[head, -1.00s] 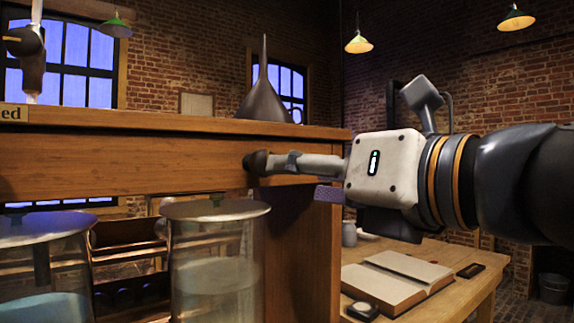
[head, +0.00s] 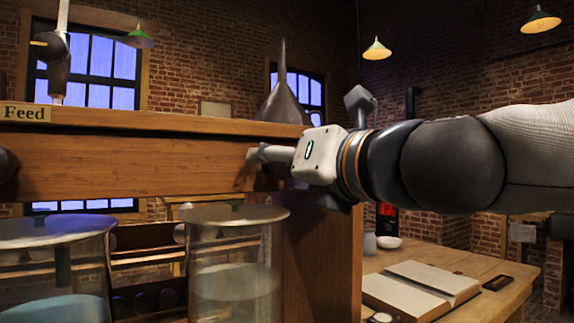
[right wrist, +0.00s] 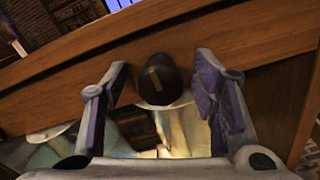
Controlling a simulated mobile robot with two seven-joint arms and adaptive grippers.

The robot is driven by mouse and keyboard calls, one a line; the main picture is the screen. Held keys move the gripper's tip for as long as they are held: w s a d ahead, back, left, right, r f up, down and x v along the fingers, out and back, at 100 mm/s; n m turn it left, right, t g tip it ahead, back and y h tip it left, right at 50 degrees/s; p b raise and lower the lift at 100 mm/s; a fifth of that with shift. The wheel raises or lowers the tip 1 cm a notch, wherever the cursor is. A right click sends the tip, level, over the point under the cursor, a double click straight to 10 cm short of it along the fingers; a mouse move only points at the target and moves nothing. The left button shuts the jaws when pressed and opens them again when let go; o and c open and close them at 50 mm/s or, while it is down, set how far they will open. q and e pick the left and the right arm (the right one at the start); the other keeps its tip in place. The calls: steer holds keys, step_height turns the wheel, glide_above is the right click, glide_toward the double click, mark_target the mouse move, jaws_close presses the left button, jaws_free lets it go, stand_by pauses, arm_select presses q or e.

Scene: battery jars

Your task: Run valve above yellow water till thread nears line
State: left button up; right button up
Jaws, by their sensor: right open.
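My right gripper (head: 258,160) is at the beam's right part, above the right glass jar (head: 235,250). In the right wrist view its open fingers (right wrist: 162,95) stand on either side of the knob, with gaps. In the head view the gripper hides this knob. The right jar holds pale liquid under a metal lid (head: 235,215); yellow colour, thread and line cannot be made out. My left gripper is out of view.
A left jar (head: 60,262) holds bluish liquid. Another dark knob (head: 6,163) shows at the left edge. A "Feed" label (head: 25,113) and a grey funnel-shaped object (head: 283,95) are above. An open book (head: 420,285) lies on the table at right.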

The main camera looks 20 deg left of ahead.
steer(key=shift+c, duration=0.3)
steer(key=c, duration=1.1)
steer(key=n, duration=0.1)
steer(key=n+p, duration=0.1)
steer(key=n, duration=0.1)
steer(key=r+n, duration=0.1)
steer(key=shift+s+n, duration=0.35)
steer(key=shift+n, duration=0.05)
steer(key=shift+c, duration=0.2)
steer(key=shift+w+f+n+p, duration=0.2)
steer(key=shift+n+p, duration=0.2)
steer(key=shift+n, duration=0.4)
steer(key=shift+w+f+n, duration=0.2)
steer(key=shift+f+n, duration=0.1)
steer(key=shift+s+r+n, duration=0.2)
steer(key=shift+r+n, duration=0.05)
steer(key=shift+n, duration=0.25)
steer(key=shift+n+p, duration=0.3)
steer(key=shift+n, duration=0.4)
steer(key=shift+w+f+n, duration=0.1)
steer(key=shift+n, duration=0.2)
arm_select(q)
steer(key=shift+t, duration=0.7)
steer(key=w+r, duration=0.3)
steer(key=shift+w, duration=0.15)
arm_select(e)
steer(key=shift+f, duration=0.1)
